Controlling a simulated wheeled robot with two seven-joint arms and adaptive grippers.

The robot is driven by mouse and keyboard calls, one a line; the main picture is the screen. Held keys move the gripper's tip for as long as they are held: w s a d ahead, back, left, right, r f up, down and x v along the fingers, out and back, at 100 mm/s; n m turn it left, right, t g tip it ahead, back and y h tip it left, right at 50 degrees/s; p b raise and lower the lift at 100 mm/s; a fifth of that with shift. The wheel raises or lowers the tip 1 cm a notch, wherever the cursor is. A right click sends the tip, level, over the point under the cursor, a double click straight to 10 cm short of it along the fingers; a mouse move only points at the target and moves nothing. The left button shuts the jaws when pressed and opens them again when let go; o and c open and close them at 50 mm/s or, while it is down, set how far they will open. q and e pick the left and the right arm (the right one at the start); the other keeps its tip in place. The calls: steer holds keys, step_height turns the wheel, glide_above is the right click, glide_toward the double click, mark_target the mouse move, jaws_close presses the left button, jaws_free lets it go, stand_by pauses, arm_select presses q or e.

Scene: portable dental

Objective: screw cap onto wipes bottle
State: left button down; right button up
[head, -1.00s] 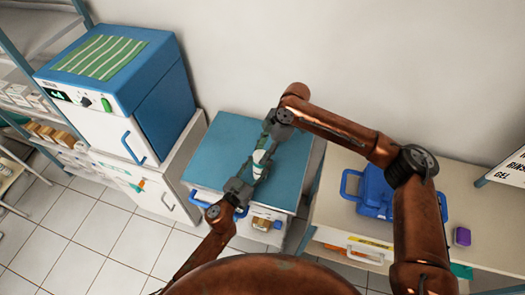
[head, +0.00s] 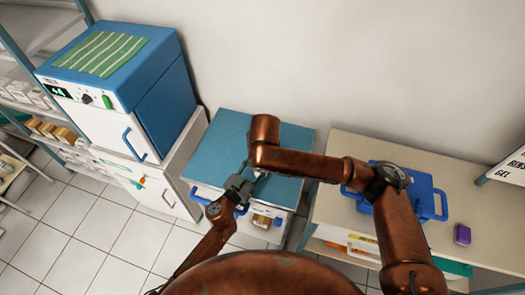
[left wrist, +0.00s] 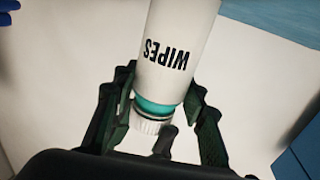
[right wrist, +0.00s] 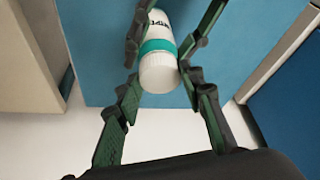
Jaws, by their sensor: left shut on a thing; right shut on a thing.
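The white wipes bottle (left wrist: 176,50), with black WIPES lettering and a teal band, runs upward in the left wrist view. My left gripper (left wrist: 160,88) is shut on the bottle near the band. A white ribbed cap (left wrist: 150,126) sits in line against the banded end; I cannot tell how tightly it is seated. In the right wrist view, the cap (right wrist: 158,74) faces the camera, between the fingers of my right gripper (right wrist: 160,82), shut on it. In the head view, my left gripper (head: 238,188) shows, while my right arm hides the right gripper and most of the bottle.
The blue-topped cabinet (head: 228,135) lies below the grippers. A blue and white machine (head: 125,85) stands at left.

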steer(key=m, duration=0.1)
steer(key=m+h, duration=0.1)
steer(key=shift+a+m, duration=0.3)
steer(key=m, duration=0.2)
steer(key=m+h, duration=0.1)
steer(key=m, duration=0.1)
steer(key=shift+w+r+g+h, duration=0.1)
steer(key=shift+w+g+h, duration=0.05)
steer(key=shift+g+h, duration=0.15)
steer(key=m, duration=0.2)
steer(key=m+g+h, duration=0.1)
steer(key=m, duration=0.2)
steer(key=shift+w+a+h, duration=0.1)
steer(key=shift+w+h, duration=0.05)
steer(key=shift+h, duration=0.15)
steer(key=shift+m+g, duration=0.4)
steer(key=shift+m, duration=0.5)
steer(key=o, duration=0.8)
steer(key=shift+r, duration=2.1)
